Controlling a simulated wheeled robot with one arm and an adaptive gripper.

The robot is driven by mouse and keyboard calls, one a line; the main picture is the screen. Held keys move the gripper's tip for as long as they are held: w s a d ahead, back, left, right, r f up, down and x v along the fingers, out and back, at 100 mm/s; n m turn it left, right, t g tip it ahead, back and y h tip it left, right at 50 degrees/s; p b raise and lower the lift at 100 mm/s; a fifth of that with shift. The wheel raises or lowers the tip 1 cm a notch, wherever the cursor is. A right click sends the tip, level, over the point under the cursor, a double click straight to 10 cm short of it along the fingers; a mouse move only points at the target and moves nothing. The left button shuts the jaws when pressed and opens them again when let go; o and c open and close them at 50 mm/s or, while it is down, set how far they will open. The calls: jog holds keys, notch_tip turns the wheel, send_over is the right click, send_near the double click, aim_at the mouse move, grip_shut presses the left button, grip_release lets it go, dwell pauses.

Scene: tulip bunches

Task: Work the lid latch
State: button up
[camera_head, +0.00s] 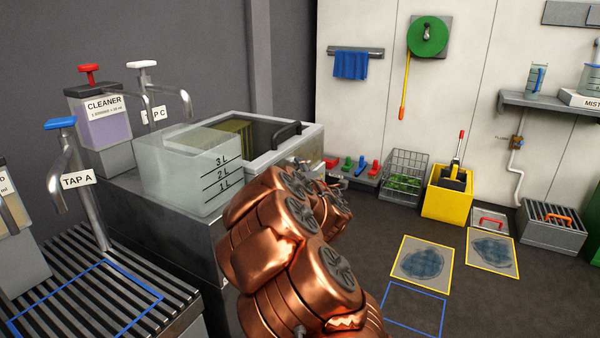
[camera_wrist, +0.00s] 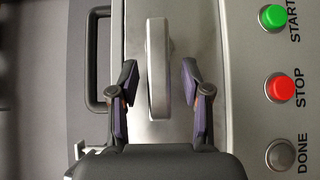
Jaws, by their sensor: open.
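The lid latch (camera_wrist: 158,45) is a pale grey metal bar standing lengthwise in the middle of the wrist view, on a metal plate. My gripper (camera_wrist: 159,78) is open, with one dark finger on each side of the bar. A gap shows between the bar and each finger. The lid's dark handle (camera_wrist: 98,60) is left of the latch in the wrist view; in the head view a dark handle (camera_head: 287,132) shows on the metal-framed machine (camera_head: 313,133). There my copper arm hides the latch and my gripper.
In the wrist view a green START button (camera_wrist: 272,16), a red STOP button (camera_wrist: 281,88) and a grey DONE button (camera_wrist: 280,155) line the panel right of the latch. A clear measuring tank (camera_head: 180,175) stands left of my arm. A yellow bucket (camera_head: 447,203) stands on the floor.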

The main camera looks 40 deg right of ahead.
grip_shut()
dwell(0.5)
